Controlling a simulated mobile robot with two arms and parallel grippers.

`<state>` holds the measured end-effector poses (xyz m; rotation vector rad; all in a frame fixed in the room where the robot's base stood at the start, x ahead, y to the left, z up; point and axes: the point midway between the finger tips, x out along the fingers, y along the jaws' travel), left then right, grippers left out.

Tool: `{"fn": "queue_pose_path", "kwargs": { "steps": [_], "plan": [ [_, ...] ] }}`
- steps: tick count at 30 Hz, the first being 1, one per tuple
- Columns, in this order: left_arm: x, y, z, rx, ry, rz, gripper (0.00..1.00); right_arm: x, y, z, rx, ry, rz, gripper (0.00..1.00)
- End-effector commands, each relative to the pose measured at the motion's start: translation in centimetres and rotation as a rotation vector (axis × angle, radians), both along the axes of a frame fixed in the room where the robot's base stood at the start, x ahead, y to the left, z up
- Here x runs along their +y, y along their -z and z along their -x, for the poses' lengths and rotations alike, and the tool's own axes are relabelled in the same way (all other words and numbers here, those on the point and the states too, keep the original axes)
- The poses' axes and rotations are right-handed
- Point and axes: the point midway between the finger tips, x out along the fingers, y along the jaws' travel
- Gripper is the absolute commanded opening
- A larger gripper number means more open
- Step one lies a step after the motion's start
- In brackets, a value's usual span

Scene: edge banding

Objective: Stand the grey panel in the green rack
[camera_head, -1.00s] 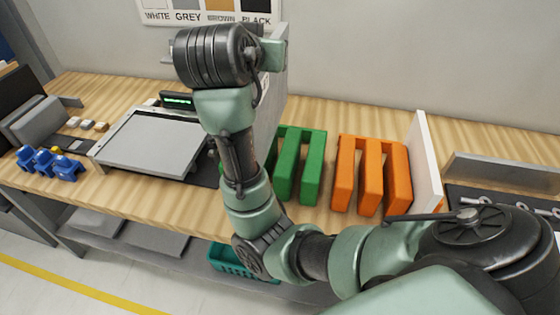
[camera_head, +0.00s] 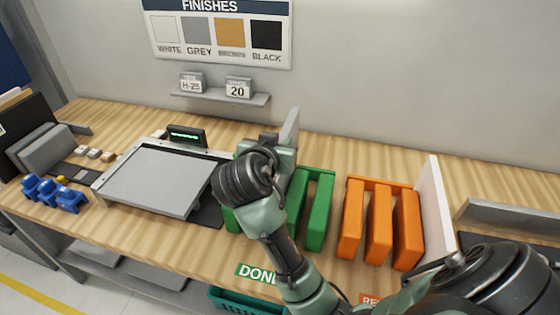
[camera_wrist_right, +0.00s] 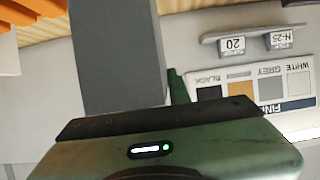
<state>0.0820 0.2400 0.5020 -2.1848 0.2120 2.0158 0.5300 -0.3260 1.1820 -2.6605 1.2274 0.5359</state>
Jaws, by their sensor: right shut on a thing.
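The grey panel (camera_head: 291,126) stands upright, seen nearly edge-on, at the back of the green rack (camera_head: 319,212) in the head view. My right gripper (camera_head: 275,148) is shut on it. In the right wrist view the panel (camera_wrist_right: 115,55) rises from my right gripper's jaws (camera_wrist_right: 120,122) toward the top of the picture. My arm hides the left part of the rack and the panel's lower part, so I cannot tell whether the panel sits in a slot. My left gripper is not in view.
An orange rack (camera_head: 379,222) stands to the right, with a white panel (camera_head: 434,205) beside it. A machine with a grey plate (camera_head: 158,180) lies to the left. Blue clamps (camera_head: 52,192) are at the far left. A small shelf (camera_head: 220,97) with number cards is on the wall behind.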

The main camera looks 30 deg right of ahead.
Motion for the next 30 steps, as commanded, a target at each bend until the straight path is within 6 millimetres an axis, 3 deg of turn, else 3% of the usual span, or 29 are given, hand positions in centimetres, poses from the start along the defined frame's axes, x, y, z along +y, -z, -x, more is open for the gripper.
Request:
{"fn": "queue_pose_path", "kwargs": {
  "steps": [16,29,30],
  "plan": [
    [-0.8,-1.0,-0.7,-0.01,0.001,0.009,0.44,-0.1,5.4,0.0,-0.005,0.0,0.006,0.0],
    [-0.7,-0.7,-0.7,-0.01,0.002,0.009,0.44,0.0,6.1,0.0,-0.008,0.0,0.002,0.0],
    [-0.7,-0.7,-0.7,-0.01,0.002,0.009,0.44,0.0,6.4,0.0,-0.001,0.0,0.0,0.24]
  ]
}}
